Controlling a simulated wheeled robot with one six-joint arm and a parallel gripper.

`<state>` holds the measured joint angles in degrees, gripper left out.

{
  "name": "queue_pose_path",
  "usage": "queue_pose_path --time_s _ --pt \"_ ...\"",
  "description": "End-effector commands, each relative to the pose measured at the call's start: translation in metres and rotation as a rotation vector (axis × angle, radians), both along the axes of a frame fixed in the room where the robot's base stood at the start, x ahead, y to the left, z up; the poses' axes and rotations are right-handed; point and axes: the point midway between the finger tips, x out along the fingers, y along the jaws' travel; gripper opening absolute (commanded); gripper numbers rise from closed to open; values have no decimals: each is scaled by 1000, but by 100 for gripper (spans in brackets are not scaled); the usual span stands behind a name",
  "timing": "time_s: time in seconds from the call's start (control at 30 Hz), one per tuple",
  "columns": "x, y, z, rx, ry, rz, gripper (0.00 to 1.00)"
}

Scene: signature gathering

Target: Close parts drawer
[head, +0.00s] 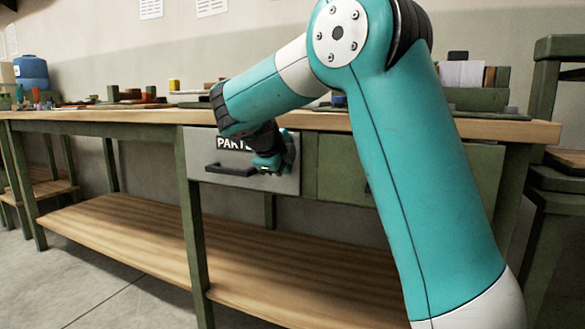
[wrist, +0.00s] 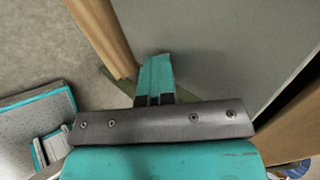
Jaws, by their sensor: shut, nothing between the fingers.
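The parts drawer (head: 200,148) is a light grey front with a black "PARTS" label and a black bar handle (head: 230,171), under the workbench top. In the head view it sits close to the bench frame; I cannot tell whether a small gap is left. My gripper (head: 268,164) is in front of the right part of the drawer front and covers the end of the label. In the wrist view the teal fingers (wrist: 155,68) are together and empty, beside a broad grey surface (wrist: 235,45) that looks like the drawer front. Contact is unclear.
The wooden benchtop (head: 100,114) holds several small items and a blue container (head: 31,72) at the far left. A green drawer (head: 345,168) is right of the parts drawer, partly behind my arm. A wooden lower shelf (head: 150,240) is bare. A green stool (head: 560,180) stands at right.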

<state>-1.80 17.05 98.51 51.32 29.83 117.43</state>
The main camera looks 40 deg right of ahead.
Motion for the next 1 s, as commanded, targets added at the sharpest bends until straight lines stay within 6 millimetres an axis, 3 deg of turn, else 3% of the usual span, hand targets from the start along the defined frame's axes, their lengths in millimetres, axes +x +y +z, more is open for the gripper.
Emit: queue_pose_path --time_s 0.47,0.7,0.8,1.0 --pt "5 0 0 -6 -6 9 0" --pt "-10 28 -2 -1 -1 1 0" --pt "-18 46 22 1 0 -1 0" --pt "-32 75 51 2 3 -2 0"
